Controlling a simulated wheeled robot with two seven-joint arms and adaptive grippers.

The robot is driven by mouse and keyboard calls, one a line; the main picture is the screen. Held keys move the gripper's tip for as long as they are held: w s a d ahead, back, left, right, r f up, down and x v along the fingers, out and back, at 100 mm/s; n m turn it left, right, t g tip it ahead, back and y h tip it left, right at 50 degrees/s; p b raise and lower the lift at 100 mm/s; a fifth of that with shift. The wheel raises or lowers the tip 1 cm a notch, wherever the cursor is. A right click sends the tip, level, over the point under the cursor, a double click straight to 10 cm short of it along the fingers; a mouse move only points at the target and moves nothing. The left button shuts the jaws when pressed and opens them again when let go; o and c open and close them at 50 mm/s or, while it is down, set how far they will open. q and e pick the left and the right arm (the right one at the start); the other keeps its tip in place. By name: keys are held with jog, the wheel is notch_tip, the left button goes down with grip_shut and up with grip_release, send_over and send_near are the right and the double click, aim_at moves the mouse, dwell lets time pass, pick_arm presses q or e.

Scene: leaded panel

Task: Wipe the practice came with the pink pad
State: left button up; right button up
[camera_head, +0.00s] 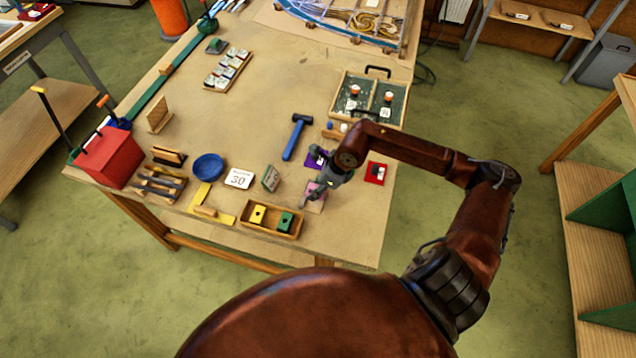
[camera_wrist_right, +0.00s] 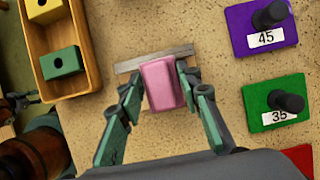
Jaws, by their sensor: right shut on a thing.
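My right gripper (camera_head: 309,198) is low over the front part of the table, and it also shows in the right wrist view (camera_wrist_right: 160,82). It is shut on the pink pad (camera_wrist_right: 161,86), one finger at each side. The pad shows only partly in the head view (camera_head: 315,200). A thin grey bar (camera_wrist_right: 128,66), which looks like the practice came, lies across the far end of the pad. The pad covers its middle; whether they touch is unclear. At the wrist view's left edge, a small dark part of mine may be my left gripper; its jaws are unclear.
A wooden tray (camera_wrist_right: 48,92) with yellow and green blocks lies close by. On the other side are a purple plate (camera_wrist_right: 235,28) marked 45 and a green plate (camera_wrist_right: 257,101) marked 35, both with black knobs. A blue hammer (camera_head: 293,140) lies behind.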

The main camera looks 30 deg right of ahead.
jog(key=shift+s+a+f, duration=0.1)
jog(key=shift+s+a, duration=1.55)
jog(key=shift+a, duration=0.1)
notch_tip(320, 180, up, 6)
jog(key=p, duration=0.2)
jog(key=shift+p, duration=0.4)
jog(key=shift+w, duration=0.15)
jog(key=shift+r+p, duration=0.4)
jog(key=shift+r, duration=1.2)
